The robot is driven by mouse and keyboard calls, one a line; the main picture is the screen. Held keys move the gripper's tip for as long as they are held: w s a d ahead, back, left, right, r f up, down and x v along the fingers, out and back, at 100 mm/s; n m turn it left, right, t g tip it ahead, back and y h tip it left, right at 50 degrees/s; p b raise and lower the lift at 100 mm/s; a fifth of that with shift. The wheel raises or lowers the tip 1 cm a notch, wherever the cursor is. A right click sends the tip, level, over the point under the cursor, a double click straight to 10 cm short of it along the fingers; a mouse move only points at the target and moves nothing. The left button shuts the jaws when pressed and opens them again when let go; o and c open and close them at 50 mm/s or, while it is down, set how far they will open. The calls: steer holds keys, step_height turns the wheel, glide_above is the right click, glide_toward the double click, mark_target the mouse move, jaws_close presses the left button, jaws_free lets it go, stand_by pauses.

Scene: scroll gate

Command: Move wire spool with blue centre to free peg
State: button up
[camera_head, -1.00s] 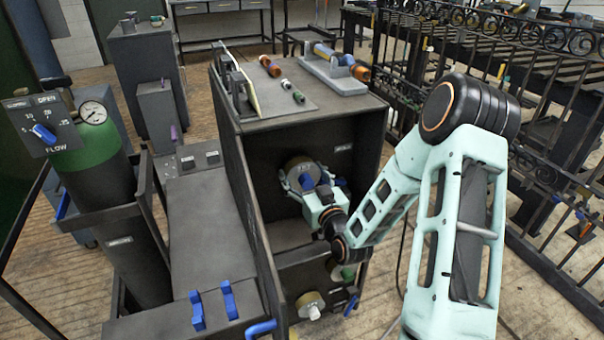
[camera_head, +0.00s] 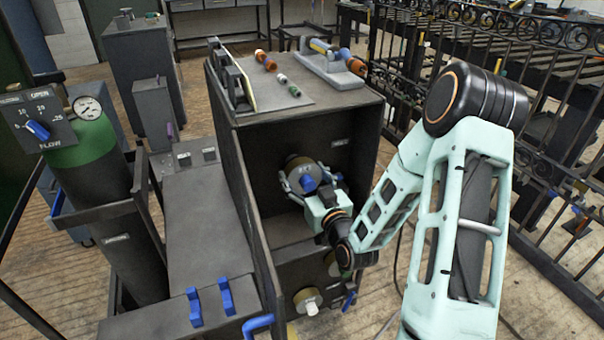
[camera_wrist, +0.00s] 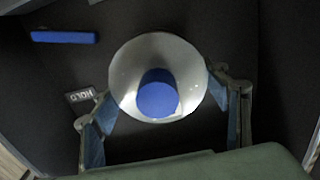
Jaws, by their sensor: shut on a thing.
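The wire spool with the blue centre (camera_wrist: 180,62) shows in the wrist view as a pale round disc with a blue hub, face on. In the head view the spool (camera_head: 296,163) is inside the upper bay of the dark cabinet, partly hidden by my gripper. My gripper (camera_wrist: 164,98) is shut on the spool, one finger on each side of its rim. It also shows in the head view (camera_head: 308,184). Whether the spool sits on a peg behind it is hidden. Another spool with a white centre (camera_head: 307,301) is in the lower bay, and a green-centred one is partly hidden beside it.
The dark cabinet (camera_head: 310,114) has side walls close around my gripper. A blue bar (camera_wrist: 63,37) and a "HOLD" label (camera_wrist: 80,96) are on the back panel. A gas cylinder (camera_head: 95,165) stands at left, an iron gate (camera_head: 560,110) at right.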

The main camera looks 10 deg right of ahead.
mark_target(310, 183)
steer(key=shift+s+d+r+b, duration=0.1)
steer(key=shift+s+d+b, duration=0.1)
steer(key=shift+s, duration=0.6)
steer(key=shift+s+d+b, duration=0.15)
steer(key=shift+s+b, duration=0.05)
steer(key=shift+s, duration=0.55)
steer(key=shift+s+d+r+b, duration=0.1)
steer(key=shift+s+d+b, duration=0.1)
steer(key=shift+s, duration=0.6)
steer(key=shift+s, duration=0.1)
